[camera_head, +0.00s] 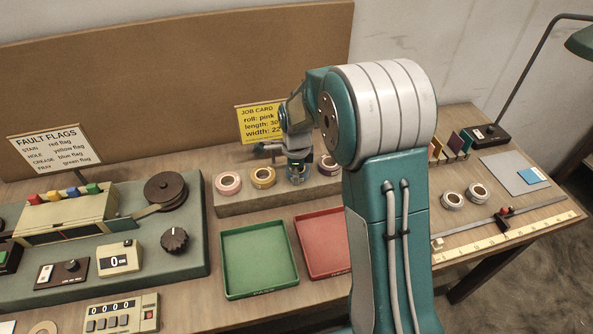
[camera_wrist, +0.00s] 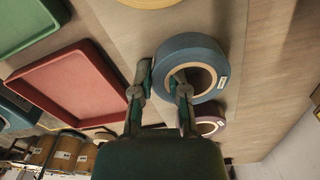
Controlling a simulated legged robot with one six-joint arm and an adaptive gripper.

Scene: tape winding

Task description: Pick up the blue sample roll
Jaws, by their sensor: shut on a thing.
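The blue sample roll (camera_wrist: 190,48) fills the middle of the wrist view, with a pale core and a small white label. My gripper (camera_wrist: 163,78) is shut on its wall, one finger in the core hole and the other against the outer side. In the head view my gripper (camera_head: 297,160) points down over the blue roll (camera_head: 297,180), which is partly hidden. The roll is at the raised wooden rack (camera_head: 240,206); I cannot tell whether it is clear of the surface.
A pink roll (camera_head: 228,184) and a yellow roll (camera_head: 263,177) are to the left, a purple roll (camera_head: 329,165) close on the right. A green tray (camera_head: 258,258) and a red tray (camera_head: 322,240) lie in front. A yellow job card (camera_head: 260,122) stands behind.

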